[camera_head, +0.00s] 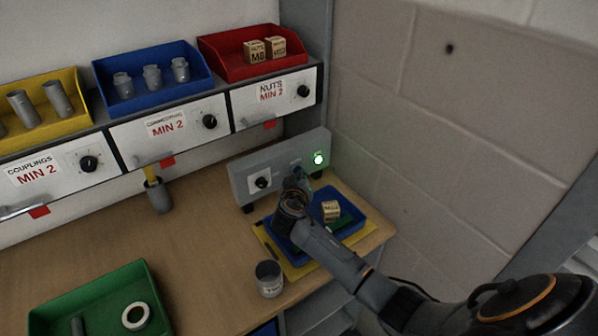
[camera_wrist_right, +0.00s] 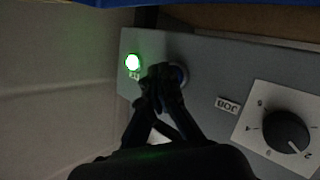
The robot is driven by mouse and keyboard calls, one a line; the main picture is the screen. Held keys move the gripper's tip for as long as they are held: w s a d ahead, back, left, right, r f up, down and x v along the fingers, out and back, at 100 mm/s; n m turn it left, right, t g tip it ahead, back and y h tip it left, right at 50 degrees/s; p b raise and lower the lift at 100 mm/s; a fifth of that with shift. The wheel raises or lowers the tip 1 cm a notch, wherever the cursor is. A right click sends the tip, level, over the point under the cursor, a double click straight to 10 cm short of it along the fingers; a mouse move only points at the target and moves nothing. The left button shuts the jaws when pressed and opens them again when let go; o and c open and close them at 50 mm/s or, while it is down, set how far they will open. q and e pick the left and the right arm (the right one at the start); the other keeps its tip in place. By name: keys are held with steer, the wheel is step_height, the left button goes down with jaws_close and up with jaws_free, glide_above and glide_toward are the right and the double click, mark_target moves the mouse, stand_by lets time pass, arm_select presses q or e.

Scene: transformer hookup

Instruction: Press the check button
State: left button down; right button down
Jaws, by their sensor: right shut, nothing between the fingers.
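The grey control box (camera_head: 241,181) stands at the back right of the bench against the wall. In the right wrist view its face (camera_wrist_right: 205,80) carries a round button (camera_wrist_right: 183,74) with a bluish rim, partly hidden behind my fingertips. A green lamp (camera_wrist_right: 132,62) beside it is lit; it also glows in the head view (camera_head: 318,158). A black dial (camera_wrist_right: 286,131) sits on the same face. My right gripper (camera_wrist_right: 162,76) is shut and empty, its tips at the button. I cannot tell whether they touch it. My left gripper is not in view.
A blue tray (camera_head: 349,232) with a small box (camera_head: 330,210) lies under my right arm on a yellow mat (camera_head: 366,233). A grey cup (camera_head: 269,279) stands nearby. A green tray (camera_head: 140,267) sits front left. Yellow, blue and red bins line the shelf above.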

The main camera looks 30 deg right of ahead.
steer(key=shift+s, duration=0.8)
steer(key=shift+p, duration=0.3)
steer(key=s, duration=0.1)
steer(key=s+p, duration=0.1)
steer(key=s, duration=0.3)
steer(key=shift+d+p, duration=0.25)
steer(key=shift+p, duration=0.05)
